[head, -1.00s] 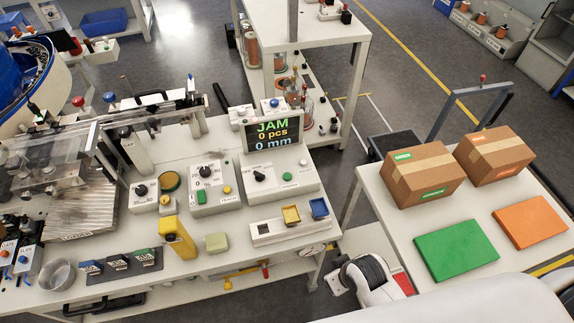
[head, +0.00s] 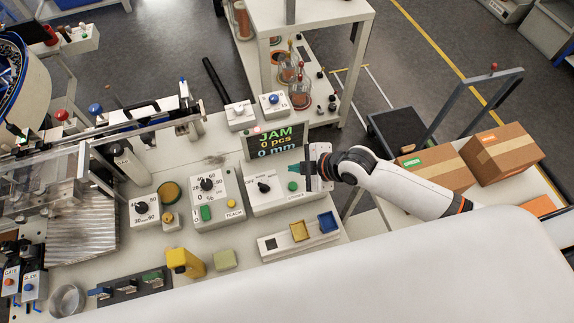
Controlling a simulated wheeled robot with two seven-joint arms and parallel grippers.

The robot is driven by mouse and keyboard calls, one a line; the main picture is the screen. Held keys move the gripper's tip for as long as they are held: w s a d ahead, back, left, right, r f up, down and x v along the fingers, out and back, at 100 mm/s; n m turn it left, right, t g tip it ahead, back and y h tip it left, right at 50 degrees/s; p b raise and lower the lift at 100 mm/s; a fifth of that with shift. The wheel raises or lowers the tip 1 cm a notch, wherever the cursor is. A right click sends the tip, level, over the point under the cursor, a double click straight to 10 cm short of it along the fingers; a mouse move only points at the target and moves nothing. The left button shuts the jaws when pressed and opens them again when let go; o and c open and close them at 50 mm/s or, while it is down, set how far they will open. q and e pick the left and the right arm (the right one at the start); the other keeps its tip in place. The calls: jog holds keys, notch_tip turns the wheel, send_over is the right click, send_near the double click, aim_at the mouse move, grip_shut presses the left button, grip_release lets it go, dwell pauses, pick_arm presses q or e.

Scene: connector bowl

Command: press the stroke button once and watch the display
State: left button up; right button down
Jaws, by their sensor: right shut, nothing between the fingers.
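The stroke box (head: 272,203) is a pale panel with a black lever knob (head: 264,188) and a green button (head: 292,186). Its label is small and appears to read "STROKE". The display (head: 262,142) stands behind it and reads "JAM", "0 pcs" and "0 mm". My left gripper is out of view.
Left of the stroke box is another dial box (head: 218,213) marked "TEACH". Cartons (head: 493,153) stand on the right table.

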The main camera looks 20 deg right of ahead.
jog(key=b, duration=0.8)
send_over(297, 188)
notch_tip(297, 188, down, 8)
jog(key=shift+r, duration=0.1)
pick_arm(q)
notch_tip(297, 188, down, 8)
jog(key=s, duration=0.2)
pick_arm(e)
jog(key=shift+a+f, duration=0.1)
jog(key=shift+f, duration=0.25)
jog(key=shift+s, duration=0.1)
dwell(1.1)
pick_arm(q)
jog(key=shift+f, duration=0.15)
pick_arm(e)
jog(key=shift+f, duration=0.4)
